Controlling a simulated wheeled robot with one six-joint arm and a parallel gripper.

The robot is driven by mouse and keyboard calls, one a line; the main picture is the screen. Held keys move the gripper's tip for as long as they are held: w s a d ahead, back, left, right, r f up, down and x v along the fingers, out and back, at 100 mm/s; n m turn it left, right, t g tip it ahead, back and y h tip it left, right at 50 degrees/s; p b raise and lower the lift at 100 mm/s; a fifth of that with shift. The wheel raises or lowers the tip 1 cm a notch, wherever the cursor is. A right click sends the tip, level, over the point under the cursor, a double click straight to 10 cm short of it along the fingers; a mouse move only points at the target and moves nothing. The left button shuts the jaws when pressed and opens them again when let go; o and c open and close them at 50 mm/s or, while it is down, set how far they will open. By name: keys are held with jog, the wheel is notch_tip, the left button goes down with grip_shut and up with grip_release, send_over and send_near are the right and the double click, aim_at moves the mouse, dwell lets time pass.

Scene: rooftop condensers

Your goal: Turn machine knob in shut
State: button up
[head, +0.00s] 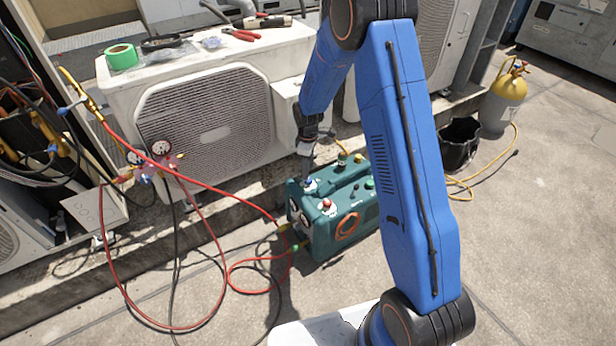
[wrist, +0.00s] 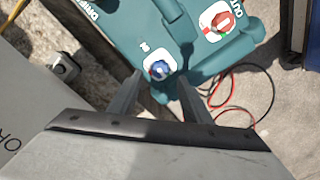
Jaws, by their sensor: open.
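The teal machine (head: 340,232) stands on the concrete, with a blue knob (head: 309,185) at its left end and a red knob (head: 327,204) nearer the front. In the wrist view the blue knob (wrist: 160,69) sits on a white round dial, and the red knob (wrist: 221,22) is at upper right beside lettering that reads like OUT. My gripper (head: 309,166) points down just above the blue knob. In the wrist view my gripper (wrist: 160,79) is open, its fingertips on either side of the blue knob in the picture. I cannot tell whether they touch it.
Red and black hoses (head: 212,240) loop over the floor to the machine's left end. A white condenser unit (head: 205,105) with tools on top stands behind. A black bucket (head: 459,146) and a yellow-topped cylinder (head: 504,97) stand at right.

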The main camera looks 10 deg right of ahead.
aim_at(308, 182)
jog(key=shift+f, duration=2.6)
jog(key=c, duration=1)
jog(key=shift+c, duration=0.2)
